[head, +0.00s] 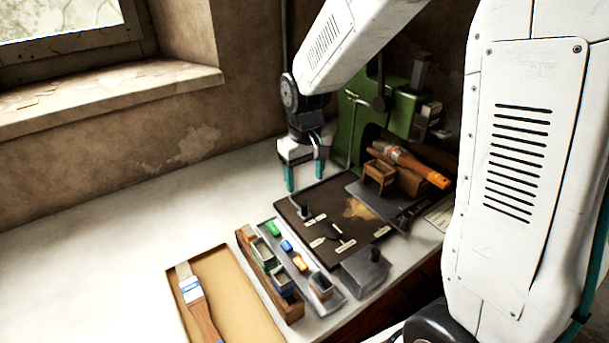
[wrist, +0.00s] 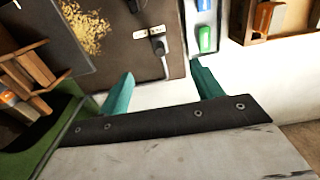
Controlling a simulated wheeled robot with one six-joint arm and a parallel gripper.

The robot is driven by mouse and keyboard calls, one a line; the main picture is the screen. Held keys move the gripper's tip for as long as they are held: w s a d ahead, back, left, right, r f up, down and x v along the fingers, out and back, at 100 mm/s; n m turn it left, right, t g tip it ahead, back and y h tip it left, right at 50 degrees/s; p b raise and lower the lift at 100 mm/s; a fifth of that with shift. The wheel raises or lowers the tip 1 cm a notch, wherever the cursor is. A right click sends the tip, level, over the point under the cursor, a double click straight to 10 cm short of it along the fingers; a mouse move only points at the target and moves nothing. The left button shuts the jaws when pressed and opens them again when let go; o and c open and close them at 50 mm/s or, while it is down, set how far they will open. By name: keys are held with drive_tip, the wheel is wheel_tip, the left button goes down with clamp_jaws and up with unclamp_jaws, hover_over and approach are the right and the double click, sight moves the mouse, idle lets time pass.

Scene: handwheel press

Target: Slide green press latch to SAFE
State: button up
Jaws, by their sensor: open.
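The green press (head: 368,132) stands at the back right, partly hidden by my arm. Its dark base board (head: 330,262) carries several small pale labels, too small to read. A small dark upright knob (head: 305,210) stands near the board's left corner; in the wrist view this grey knob (wrist: 159,45) sits beside two small labels. I cannot tell whether it is the latch, and no green latch is clearly seen. My gripper (head: 305,184) is open and empty, with teal fingers pointing down above the table near that corner. In the wrist view the knob lies beyond the fingertips (wrist: 160,78).
A grey strip (head: 325,292) with green, blue and orange pieces and a wooden rack (head: 290,308) lie in front of the board. A tan tray (head: 245,305) holds a brush. The table's left is clear.

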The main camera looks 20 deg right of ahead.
sight(304, 204)
wheel_tip(304, 204, down, 10)
drive_tip(key=shift+w+f, duration=0.1)
idle(0.4)
drive_tip(key=c, duration=1.4)
